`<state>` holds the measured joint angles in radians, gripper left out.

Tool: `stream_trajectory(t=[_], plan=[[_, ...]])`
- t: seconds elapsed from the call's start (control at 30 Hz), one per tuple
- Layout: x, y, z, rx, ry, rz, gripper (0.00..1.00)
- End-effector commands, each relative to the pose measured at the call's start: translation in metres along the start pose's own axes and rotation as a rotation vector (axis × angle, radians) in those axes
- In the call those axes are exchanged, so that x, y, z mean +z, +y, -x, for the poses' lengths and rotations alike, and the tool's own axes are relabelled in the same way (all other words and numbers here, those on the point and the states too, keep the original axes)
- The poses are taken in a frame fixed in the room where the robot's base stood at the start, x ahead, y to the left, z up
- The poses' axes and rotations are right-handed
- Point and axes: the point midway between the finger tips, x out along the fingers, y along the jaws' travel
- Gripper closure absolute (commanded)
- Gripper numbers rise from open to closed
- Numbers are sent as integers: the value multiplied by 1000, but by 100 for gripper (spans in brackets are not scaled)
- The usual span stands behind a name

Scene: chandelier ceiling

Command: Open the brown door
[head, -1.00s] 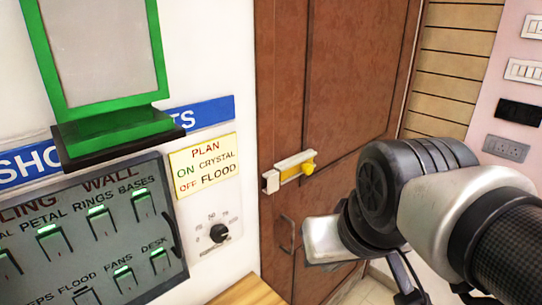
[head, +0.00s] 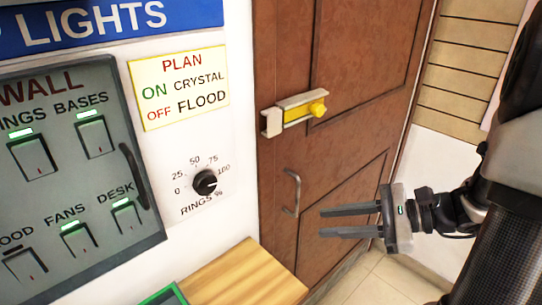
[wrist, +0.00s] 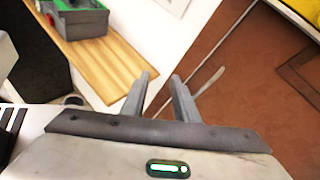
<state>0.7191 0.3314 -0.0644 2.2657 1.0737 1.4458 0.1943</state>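The brown door (head: 350,150) stands shut at the center of the head view. It has a thin metal pull handle (head: 291,192) near its left edge, which also shows in the wrist view (wrist: 208,82). Above the handle is a slide bolt (head: 292,113) with a silver bracket, a yellow bar and a yellow knob (head: 318,108). A silver keeper sits at its left end; I cannot tell whether the bar is in it. My gripper (head: 322,222) is open and empty, fingers pointing left toward the handle, just right of it in the head view and apart from it.
A grey switch panel (head: 75,175), a yellow sign (head: 180,88) and a round dial (head: 205,182) are on the white wall left of the door. A wooden ledge (head: 235,280) juts out below them. In the wrist view a grey-green box (wrist: 80,22) stands on it. Tiled floor shows lower right.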

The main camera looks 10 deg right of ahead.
Motion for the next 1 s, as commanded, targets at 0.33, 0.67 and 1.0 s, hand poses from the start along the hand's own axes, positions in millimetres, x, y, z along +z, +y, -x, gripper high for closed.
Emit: stream_trajectory(t=[0.33,0.67,1.0], plan=[[-79,-40,51,-387,-318,-362,73],[-68,-60,11,-388,-326,-365,73],[-50,-91,-55,-387,-324,-365,73]])
